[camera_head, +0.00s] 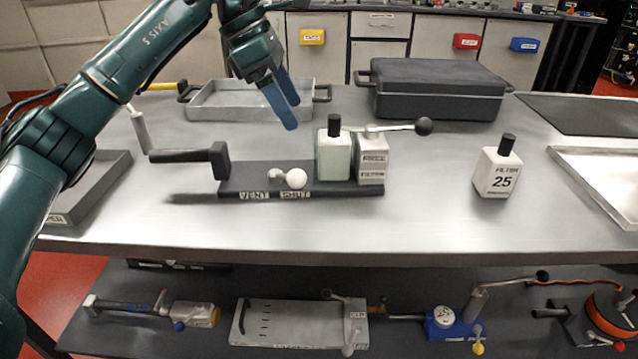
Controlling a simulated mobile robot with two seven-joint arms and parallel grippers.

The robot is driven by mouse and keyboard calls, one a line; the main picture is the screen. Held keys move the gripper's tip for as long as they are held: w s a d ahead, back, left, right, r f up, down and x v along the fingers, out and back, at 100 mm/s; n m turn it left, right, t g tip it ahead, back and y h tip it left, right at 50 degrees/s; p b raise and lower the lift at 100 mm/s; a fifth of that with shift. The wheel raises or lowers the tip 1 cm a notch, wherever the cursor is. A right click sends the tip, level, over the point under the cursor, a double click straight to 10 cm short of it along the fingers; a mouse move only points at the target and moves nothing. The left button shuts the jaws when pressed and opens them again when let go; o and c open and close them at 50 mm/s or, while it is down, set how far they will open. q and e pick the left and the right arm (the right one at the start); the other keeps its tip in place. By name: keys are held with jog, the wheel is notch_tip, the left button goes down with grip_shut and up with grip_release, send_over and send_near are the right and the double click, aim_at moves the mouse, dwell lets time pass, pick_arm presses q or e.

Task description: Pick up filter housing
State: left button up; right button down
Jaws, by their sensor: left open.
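A pale box-shaped housing with a black cap (333,158) stands upright on a dark base plate (240,180) marked VENT and SHUT. A second white block with printed labels (373,157) stands beside it on the right. A separate white bottle-like block labelled FILTER 25 (497,172), also black-capped, stands on the bench to the right. I cannot tell which one is the filter housing. My left gripper (293,115) has blue fingers, is open and empty, and hangs above and left of the housing on the plate. My right gripper is not in view.
A lever with a black knob (424,126) reaches right from the plate assembly; a black handle (185,155) sticks out left. A grey tray (215,112) and a dark lidded case (440,95) stand behind. The bench (430,215) is clear around the FILTER 25 block.

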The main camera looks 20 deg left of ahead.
pick_arm(q)
jog(key=shift+y, duration=0.4)
jog(key=x, duration=0.2)
jog(key=a+b+x, duration=0.1)
jog(key=x, duration=0.1)
jog(key=b+x, duration=0.1)
jog(key=x, duration=0.1)
jog(key=shift+w+a+f, duration=0.1)
jog(key=shift+w+f, duration=0.15)
jog(key=shift+w, duration=0.05)
jog(key=b+x, duration=0.1)
jog(key=x, duration=0.4)
jog(key=shift+w+r+b, duration=0.15)
jog(key=shift+w+b, duration=0.1)
jog(key=shift+b, duration=0.15)
jog(key=shift+d+f, duration=0.35)
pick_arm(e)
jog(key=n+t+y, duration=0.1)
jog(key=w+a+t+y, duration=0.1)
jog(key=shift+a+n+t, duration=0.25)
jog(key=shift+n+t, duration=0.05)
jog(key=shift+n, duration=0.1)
pick_arm(q)
jog(key=shift+c, duration=0.4)
